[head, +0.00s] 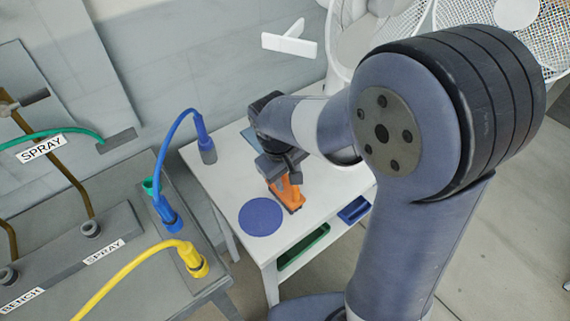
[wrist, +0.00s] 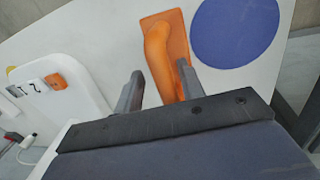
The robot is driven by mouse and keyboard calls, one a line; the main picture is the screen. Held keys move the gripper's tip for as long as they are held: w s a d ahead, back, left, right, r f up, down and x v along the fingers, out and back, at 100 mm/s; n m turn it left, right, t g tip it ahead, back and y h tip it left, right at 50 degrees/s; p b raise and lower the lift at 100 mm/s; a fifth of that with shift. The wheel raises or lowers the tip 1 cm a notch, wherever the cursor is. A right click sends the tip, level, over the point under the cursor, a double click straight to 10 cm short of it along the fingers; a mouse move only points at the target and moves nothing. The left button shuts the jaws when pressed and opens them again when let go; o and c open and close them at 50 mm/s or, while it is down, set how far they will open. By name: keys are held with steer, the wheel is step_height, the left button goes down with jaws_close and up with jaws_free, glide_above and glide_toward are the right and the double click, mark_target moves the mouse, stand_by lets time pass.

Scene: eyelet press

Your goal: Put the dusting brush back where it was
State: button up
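An orange handled tool (head: 288,194), possibly the dusting brush, lies on the white table just below my gripper (head: 282,172) in the head view. In the wrist view, the tool (wrist: 162,52) has a flat orange base and a rounded handle; no bristles show. My gripper (wrist: 160,88) is open in the wrist view, one finger on each side of the handle, with a gap to the left finger. Whether the right finger touches the handle, I cannot tell. A flat blue disc (head: 260,217) lies beside the tool; it also shows in the wrist view (wrist: 235,30).
The white table (head: 225,185) has green (head: 303,248) and blue (head: 354,210) bins below its top. A blue hose connector (head: 207,150) stands at its back left corner. A grey bench (head: 140,215) with blue and yellow hoses is at left. White fans (head: 515,12) stand behind my arm.

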step_height(320, 180, up, 12)
steer(key=s+a, duration=0.1)
steer(key=shift+a+f, duration=0.15)
steer(key=shift+a, duration=0.2)
stand_by(1.2)
